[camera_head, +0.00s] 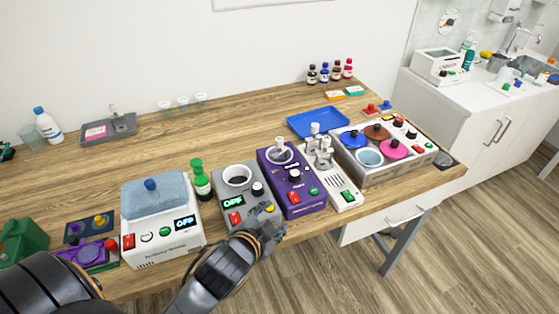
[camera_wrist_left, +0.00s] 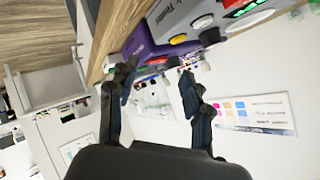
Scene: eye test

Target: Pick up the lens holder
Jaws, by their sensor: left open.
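I cannot make out with certainty which thing is the lens holder. The purple device (camera_wrist_left: 140,40) and the grey device (camera_wrist_left: 180,12) are at the top of that view, beyond the fingertips. My right gripper is not in view.
The wooden bench (camera_head: 80,185) holds a white device with a blue-grey top (camera_head: 160,195), a green-capped bottle (camera_head: 200,182), a white stand-like device (camera_head: 345,195) and a box with coloured dishes (camera_head: 420,160). A blue tray (camera_head: 308,123) lies behind. The bench's back middle is mostly clear.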

